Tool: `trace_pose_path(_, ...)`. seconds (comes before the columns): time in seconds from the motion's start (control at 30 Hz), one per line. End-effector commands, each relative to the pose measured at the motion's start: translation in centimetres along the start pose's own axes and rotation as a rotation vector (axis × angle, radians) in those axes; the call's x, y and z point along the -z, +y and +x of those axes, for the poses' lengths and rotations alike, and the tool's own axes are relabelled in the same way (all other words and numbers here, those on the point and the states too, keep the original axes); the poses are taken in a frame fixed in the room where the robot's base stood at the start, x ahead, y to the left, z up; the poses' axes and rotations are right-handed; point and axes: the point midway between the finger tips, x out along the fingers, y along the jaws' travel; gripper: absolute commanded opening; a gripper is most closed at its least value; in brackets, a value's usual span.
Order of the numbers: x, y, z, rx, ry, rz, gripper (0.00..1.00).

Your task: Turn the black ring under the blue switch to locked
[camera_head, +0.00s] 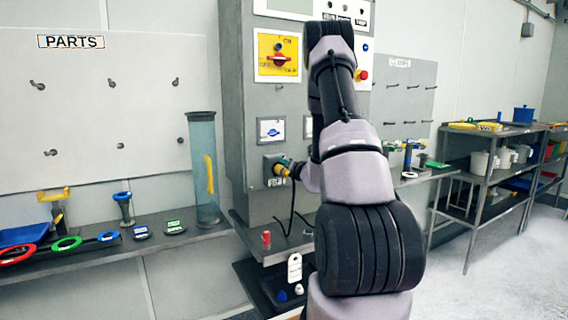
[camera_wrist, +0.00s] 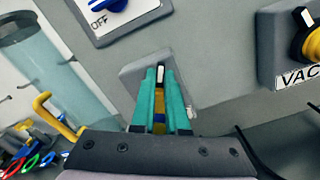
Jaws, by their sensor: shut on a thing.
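The blue switch (camera_head: 271,130) is on a white plate on the grey cabinet; its knob also shows at the top of the wrist view (camera_wrist: 108,5), beside the word OFF. Below it is a grey socket box (camera_wrist: 134,71) with a yellow plug (camera_head: 281,171). My gripper (camera_head: 285,162) is at this box, its teal fingers closed around the plug's front end. In the wrist view a white mark and a little black of the ring (camera_wrist: 160,74) show between the fingertips. The fingers hide most of the ring, so I cannot read its position.
In the wrist view another socket box labelled VAC (camera_wrist: 264,45) with a yellow plug (camera_wrist: 313,46) is at the right. A clear tube (camera_head: 204,165) stands left of the cabinet (camera_head: 237,100). A black cable (camera_head: 292,215) hangs below the box. My arm hides the cabinet's right side.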

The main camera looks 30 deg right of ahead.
Motion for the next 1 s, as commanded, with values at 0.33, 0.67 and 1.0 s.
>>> trace_pose_path(0.33, 0.15, -0.21, -0.08, 0.002, 0.003, 0.036, 0.0)
trace_pose_path(0.67, 0.16, -0.22, -0.09, 0.002, 0.003, 0.035, 0.42)
trace_pose_path(1.0, 0.06, -0.18, -0.19, 0.001, 0.001, 0.035, 0.42)
